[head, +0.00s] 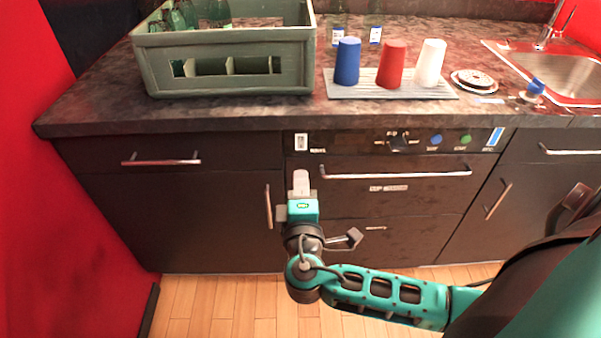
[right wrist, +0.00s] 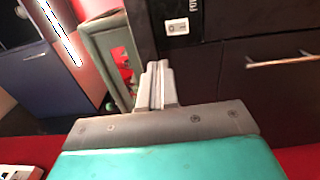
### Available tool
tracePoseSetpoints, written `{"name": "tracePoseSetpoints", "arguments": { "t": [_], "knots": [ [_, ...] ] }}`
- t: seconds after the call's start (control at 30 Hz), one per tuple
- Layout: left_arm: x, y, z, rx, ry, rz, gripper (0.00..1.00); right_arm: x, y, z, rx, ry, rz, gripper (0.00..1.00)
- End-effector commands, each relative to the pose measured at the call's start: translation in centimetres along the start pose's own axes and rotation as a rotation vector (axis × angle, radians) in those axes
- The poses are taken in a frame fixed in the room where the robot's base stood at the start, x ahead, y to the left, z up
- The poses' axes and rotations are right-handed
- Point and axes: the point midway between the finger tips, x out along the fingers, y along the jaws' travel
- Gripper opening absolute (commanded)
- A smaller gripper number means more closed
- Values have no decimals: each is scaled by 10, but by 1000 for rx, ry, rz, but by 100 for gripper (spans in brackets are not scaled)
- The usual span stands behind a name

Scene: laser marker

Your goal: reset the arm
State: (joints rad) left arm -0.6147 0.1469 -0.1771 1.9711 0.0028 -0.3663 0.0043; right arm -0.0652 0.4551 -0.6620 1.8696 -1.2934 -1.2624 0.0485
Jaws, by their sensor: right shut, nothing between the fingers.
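My right arm comes in from the lower right in the head view. Its gripper (head: 301,183) is in front of the dark cabinets, below the counter edge and just left of the dishwasher front. The gripper's fingers (right wrist: 157,84) are together and empty in the right wrist view. It holds nothing and appears apart from the cabinet fronts. My left gripper does not show in either view.
The counter (head: 110,110) carries a green crate (head: 230,81) with bottles, a grey tray (head: 440,93) with blue, red and white cups, and a sink (head: 565,78). Cabinet handles (head: 268,206) and the dishwasher handle (head: 395,173) stick out near my gripper. A red wall (head: 50,230) stands at left.

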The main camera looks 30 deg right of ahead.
Motion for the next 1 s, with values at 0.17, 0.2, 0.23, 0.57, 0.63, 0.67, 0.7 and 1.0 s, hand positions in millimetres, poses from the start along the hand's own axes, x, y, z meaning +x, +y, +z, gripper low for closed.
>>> {"name": "tracePoseSetpoints", "arguments": {
  "t": [0.17, 0.2, 0.23, 0.57, 0.63, 0.67, 0.7, 1.0],
  "knots": [
    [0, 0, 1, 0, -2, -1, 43, -2, 0, 0, 0, 0, -1, 0],
    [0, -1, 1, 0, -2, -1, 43, -2, 0, 0, 0, 0, -1, 0],
    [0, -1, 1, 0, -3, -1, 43, -2, 0, 0, 0, 1, -1, 0],
    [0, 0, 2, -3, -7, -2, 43, -2, -1, 0, 2, 2, -7, 0],
    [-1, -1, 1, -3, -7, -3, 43, -4, -8, -1, 12, 11, -45, 0],
    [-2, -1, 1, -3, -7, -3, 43, -5, -14, -1, 21, 18, -73, 0],
    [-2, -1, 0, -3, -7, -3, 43, -8, -24, -2, 39, 30, -127, 0],
    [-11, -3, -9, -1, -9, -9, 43, -87, -120, -16, 479, 153, -748, 0]
  ]
}}
